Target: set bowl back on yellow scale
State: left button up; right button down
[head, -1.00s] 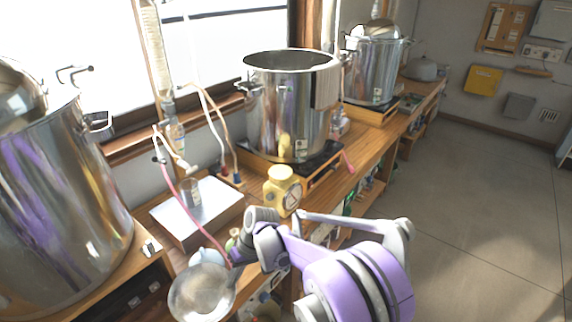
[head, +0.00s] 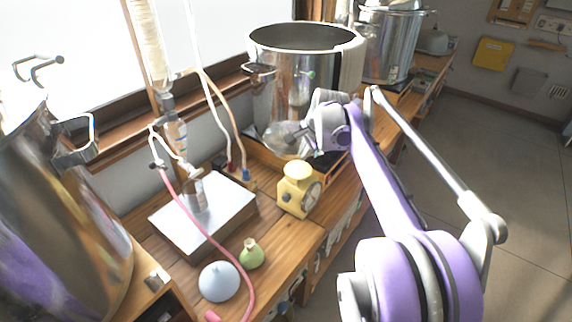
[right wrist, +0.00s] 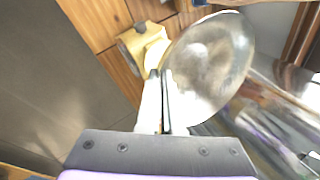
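The yellow scale (head: 296,190) stands on the wooden bench, its round dial facing right and front. Its small top plate is bare. My right gripper (head: 308,132) is shut on the shiny metal bowl (head: 283,139) by its rim and holds it in the air, above the scale in the picture and in front of the middle pot. In the right wrist view, the fingers (right wrist: 163,90) pinch the bowl's edge (right wrist: 212,62), and the yellow scale (right wrist: 141,45) shows beyond them to the left, apart from the bowl. My left gripper is out of view.
A large steel pot (head: 305,75) stands close behind the bowl.

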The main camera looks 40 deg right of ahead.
jog(key=shift+d+r+m, duration=0.4)
jog(key=shift+d+r, duration=0.05)
jog(key=shift+d, duration=0.1)
jog(key=shift+s+d+f, duration=0.1)
jog(key=shift+d, duration=0.05)
notch_tip(320, 180, down, 9)
jog(key=shift+f, duration=0.15)
jog(key=c, duration=1.5)
grip_release()
jog(key=shift+f+b, duration=0.2)
jog(key=shift+b, duration=0.1)
jog(key=o, duration=0.4)
jog(key=shift+r, duration=0.1)
